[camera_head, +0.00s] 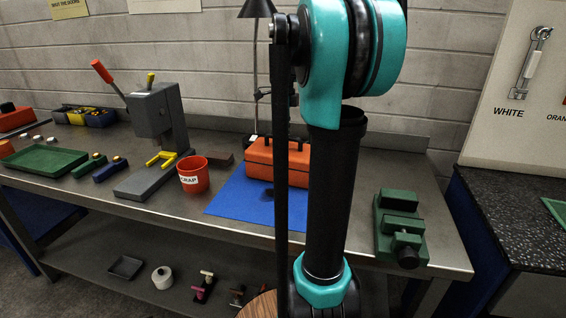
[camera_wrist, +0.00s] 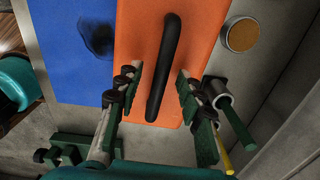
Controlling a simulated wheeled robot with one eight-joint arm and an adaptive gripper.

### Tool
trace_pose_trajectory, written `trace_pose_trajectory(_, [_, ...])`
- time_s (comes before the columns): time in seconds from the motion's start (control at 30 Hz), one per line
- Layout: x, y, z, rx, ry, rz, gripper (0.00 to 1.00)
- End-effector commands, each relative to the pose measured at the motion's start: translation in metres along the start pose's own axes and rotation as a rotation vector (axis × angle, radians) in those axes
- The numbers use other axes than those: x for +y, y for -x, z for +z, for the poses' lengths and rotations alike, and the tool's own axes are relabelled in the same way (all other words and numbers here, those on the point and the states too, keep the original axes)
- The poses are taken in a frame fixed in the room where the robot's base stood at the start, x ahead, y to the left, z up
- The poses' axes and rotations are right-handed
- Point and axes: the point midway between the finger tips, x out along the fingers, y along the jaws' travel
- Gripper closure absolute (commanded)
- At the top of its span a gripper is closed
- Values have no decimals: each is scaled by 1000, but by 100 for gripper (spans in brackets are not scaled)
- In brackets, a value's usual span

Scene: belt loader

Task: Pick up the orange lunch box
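The orange lunch box (camera_head: 260,163) sits at the back of the blue mat (camera_head: 235,203) on the metal workbench, partly hidden behind my arm. In the wrist view the orange lunch box (camera_wrist: 140,20) fills the middle, with its long black handle (camera_wrist: 163,70) running up the picture. My gripper (camera_wrist: 159,82) is open, with one finger on each side of the handle. Gaps show between both fingers and the handle, so it holds nothing. How high the fingertips are above the lid is hard to tell. In the head view my arm hides the gripper.
A red scrap cup (camera_head: 194,176) and a grey press (camera_head: 155,125) stand left of the mat. A green vise (camera_head: 400,228) stands at the right. A round tan-topped item (camera_wrist: 241,35) lies close beside the box in the wrist view. The wall is close behind.

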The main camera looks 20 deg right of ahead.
Motion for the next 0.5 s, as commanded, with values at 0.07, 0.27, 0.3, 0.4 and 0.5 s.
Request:
trace_pose_trajectory(0.07, [0, -6, 0, 0, 0, 0, 62])
trace_pose_trajectory(0.27, [0, -9, 0, 0, 0, 0, 62])
trace_pose_trajectory(0.3, [0, -9, 0, 0, 0, 0, 62])
trace_pose_trajectory(0.4, [0, -9, 0, 0, 0, 0, 71])
trace_pose_trajectory(0.5, [0, -9, 0, 0, 0, 0, 83])
